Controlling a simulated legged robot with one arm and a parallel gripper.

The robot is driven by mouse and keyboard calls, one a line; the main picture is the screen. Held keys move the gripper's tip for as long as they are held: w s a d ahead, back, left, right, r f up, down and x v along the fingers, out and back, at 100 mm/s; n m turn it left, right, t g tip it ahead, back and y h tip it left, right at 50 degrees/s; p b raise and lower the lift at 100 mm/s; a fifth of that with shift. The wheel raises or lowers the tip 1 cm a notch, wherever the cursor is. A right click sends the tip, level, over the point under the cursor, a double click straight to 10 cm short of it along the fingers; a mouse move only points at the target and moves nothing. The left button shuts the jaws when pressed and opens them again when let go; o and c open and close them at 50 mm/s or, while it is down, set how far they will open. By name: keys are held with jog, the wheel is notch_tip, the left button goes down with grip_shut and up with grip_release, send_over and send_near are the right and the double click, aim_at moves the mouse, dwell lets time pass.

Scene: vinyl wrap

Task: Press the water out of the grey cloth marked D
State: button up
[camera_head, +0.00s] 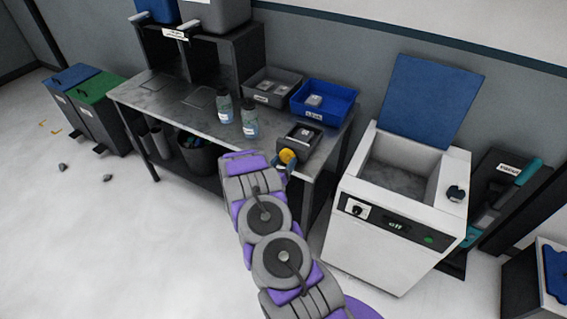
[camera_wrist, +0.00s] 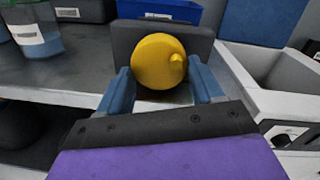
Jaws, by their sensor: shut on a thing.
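A small dark grey box-shaped device (camera_head: 297,149) stands near the right front corner of the workbench, with a pale grey piece (camera_head: 304,133) in its top. That piece may be a cloth, but I cannot read a D on it. A round yellow knob (camera_head: 288,156) is on the device's front; in the wrist view the knob (camera_wrist: 157,62) has a small stub on its face, with the grey device (camera_wrist: 123,38) behind. My gripper (camera_wrist: 162,85) is shut on the knob, one blue finger at each side. In the head view my gripper (camera_head: 286,169) partly hides the device's front.
A blue tray (camera_head: 345,108) holding a pale labelled piece (camera_head: 314,100) and a grey tray (camera_head: 292,77) stand behind. Two bottles (camera_head: 225,106) stand left on the bench (camera_head: 165,97). An open white machine (camera_head: 375,240) with a raised blue lid (camera_head: 428,100) stands close on the right.

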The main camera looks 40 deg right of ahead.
jog(key=shift+c, duration=0.5)
jog(key=shift+m+p, duration=0.3)
jog(key=shift+p, duration=0.15)
jog(key=shift+m+p, duration=0.3)
jog(key=shift+p, duration=0.05)
jog(key=shift+w+m, duration=0.1)
jog(key=shift+m, duration=0.6)
jog(key=shift+w+m, duration=0.1)
jog(key=shift+m, duration=2.4)
